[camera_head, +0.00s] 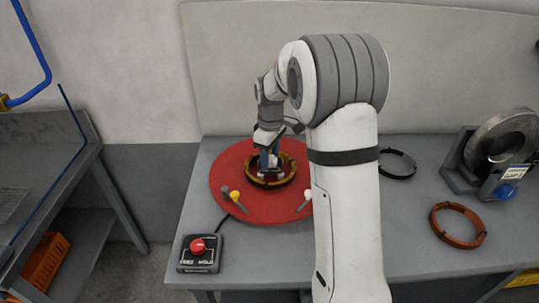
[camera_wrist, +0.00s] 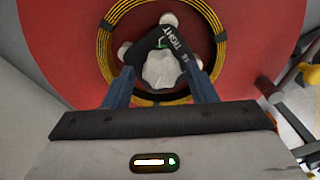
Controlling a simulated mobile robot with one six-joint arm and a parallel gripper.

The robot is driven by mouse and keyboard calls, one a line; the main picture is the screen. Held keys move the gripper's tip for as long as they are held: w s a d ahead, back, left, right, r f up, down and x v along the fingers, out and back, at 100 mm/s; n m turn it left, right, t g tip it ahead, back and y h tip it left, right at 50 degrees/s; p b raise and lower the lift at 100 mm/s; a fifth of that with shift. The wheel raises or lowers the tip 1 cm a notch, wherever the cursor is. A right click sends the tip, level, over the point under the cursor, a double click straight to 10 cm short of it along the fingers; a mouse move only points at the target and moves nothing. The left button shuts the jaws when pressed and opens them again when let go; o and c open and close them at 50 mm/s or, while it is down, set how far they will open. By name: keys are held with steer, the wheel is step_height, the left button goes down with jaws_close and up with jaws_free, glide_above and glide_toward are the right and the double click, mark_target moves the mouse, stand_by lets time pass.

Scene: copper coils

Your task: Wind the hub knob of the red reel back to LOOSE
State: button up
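The red reel (camera_head: 228,196) is a flat red disc on the grey table, with yellow and dark coil rings (camera_wrist: 104,44) around its hub. In the wrist view, the pale hub knob (camera_wrist: 162,70) sits at the centre. A green mark shows at its top edge, beside a black part lettered TIGHT (camera_wrist: 178,40). My gripper (camera_wrist: 161,78) is over the hub, with its two blue fingers on either side of the knob. Whether both fingers press on it is unclear. In the head view, my gripper (camera_head: 268,160) hides part of the hub.
A control box with a red button (camera_head: 198,246) stands at the table's front left. A black ring (camera_head: 398,163), a copper coil (camera_head: 457,225) and a grey machine (camera_head: 497,150) are on the right.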

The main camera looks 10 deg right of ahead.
mark_target(270, 158)
steer(key=shift+o, duration=0.4)
steer(key=shift+r, duration=3.85)
